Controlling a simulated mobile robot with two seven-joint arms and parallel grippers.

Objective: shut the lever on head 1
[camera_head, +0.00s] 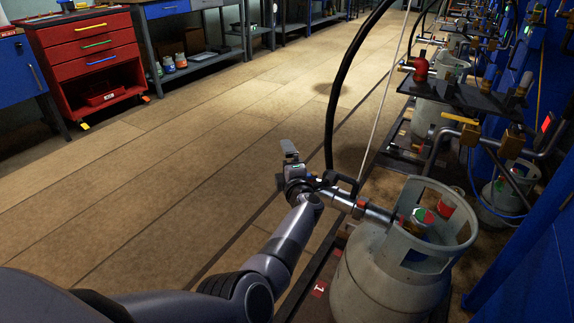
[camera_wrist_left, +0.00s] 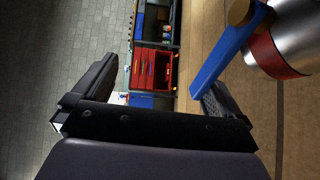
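Head 1 (camera_head: 345,202) is a metal barrel fitted to the grey gas cylinder (camera_head: 385,275) beside the red "1" label (camera_head: 319,288). The barrel and its red ring (camera_wrist_left: 277,57) also show at the upper right of the left wrist view. A blue lever (camera_wrist_left: 222,57) slants down and left from it, its free end by the inner side of the right-hand finger. I cannot tell whether they touch. My left gripper (camera_head: 298,172) is at the hose end of the head, with its fingers (camera_wrist_left: 155,85) apart. The lever is not clear in the head view. My right gripper is out of view.
A black hose (camera_head: 334,100) rises from the head, with a thin white cable (camera_head: 385,80) beside it. More cylinders and fittings (camera_head: 435,110) stand along the blue wall at right. A red tool cabinet (camera_head: 90,55) stands far left. The floor between is clear.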

